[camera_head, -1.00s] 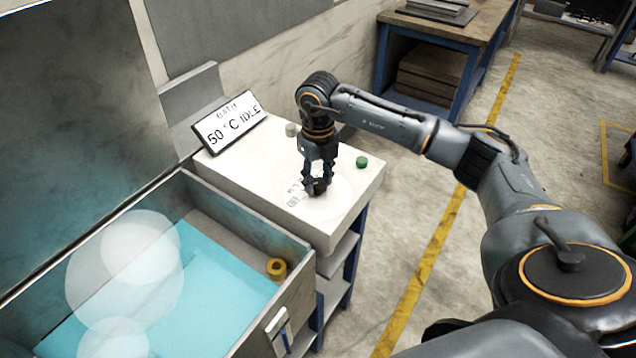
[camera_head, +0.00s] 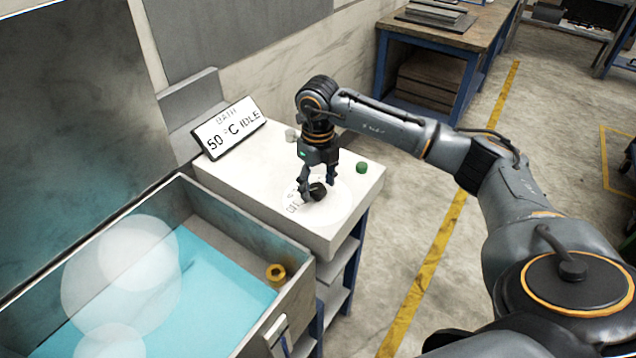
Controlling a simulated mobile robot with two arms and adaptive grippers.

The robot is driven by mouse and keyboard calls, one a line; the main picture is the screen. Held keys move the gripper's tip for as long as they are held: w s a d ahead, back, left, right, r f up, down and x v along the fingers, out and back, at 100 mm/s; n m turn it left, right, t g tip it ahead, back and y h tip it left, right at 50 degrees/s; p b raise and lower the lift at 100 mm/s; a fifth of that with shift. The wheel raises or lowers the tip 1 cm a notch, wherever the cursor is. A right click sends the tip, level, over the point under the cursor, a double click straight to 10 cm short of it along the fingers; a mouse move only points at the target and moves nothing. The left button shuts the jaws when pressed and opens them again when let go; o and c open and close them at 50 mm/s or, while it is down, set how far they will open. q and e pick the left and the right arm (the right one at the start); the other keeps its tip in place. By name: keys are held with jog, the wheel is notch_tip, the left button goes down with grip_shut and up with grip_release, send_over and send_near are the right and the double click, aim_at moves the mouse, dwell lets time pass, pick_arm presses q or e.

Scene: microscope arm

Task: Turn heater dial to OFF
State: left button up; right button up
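The heater dial (camera_head: 318,192) is a small black knob on a pale round plate (camera_head: 335,207) on top of the white cabinet. Some dark lettering shows on the plate left of the knob, too small to read surely. My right gripper (camera_head: 317,184) points down over the dial. Its fingers are spread, one left of the knob and one behind it to the right, and the knob shows between them. I cannot tell whether a finger touches it. A tilted sign (camera_head: 230,127) behind reads "BATH 50 °C IDLE". My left gripper is out of view.
A green button (camera_head: 362,168) and a pale grey knob (camera_head: 291,135) sit on the cabinet top near my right gripper. An open bath (camera_head: 290,252) with blue liquid stands at the left, with a brass-coloured ring (camera_head: 275,273) inside. A workbench (camera_head: 450,35) stands behind.

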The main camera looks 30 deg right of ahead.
aim_at(318, 188)
notch_tip(318, 188, up, 12)
dwell(0.6)
dwell(0.5)
